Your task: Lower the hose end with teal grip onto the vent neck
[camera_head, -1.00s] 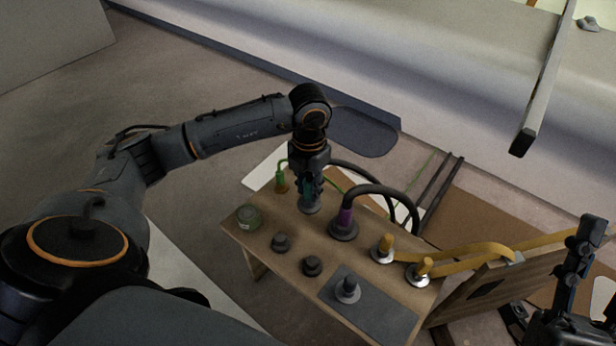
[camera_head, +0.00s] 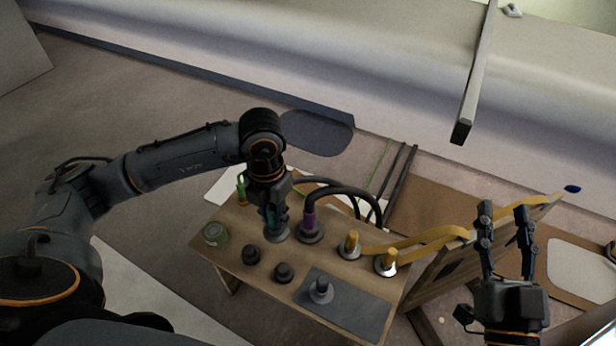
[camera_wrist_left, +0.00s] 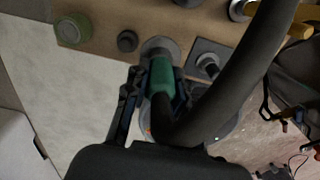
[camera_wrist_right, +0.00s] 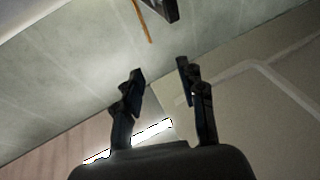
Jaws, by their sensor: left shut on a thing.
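My left gripper (camera_head: 271,212) points down and is shut on the teal grip (camera_wrist_left: 161,76) of a black hose end. The teal grip shows in the head view (camera_head: 270,217), partly hidden by the fingers. Directly below it is a round grey base (camera_head: 277,236), also in the left wrist view (camera_wrist_left: 158,45). I cannot tell whether the hose end touches it. A grey neck on a round base (camera_head: 321,290) stands uncovered on a dark mat at the bench front. My right gripper (camera_head: 504,212) is open and empty, away from the bench at the right.
On the wooden bench (camera_head: 228,257), a purple-gripped hose end (camera_head: 308,219) stands close right of my left gripper. Two yellow hose ends (camera_head: 351,240) stand further right. Two dark round fittings (camera_head: 251,254), a green tin (camera_head: 215,233) and a green fitting (camera_head: 241,188) stand nearby.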

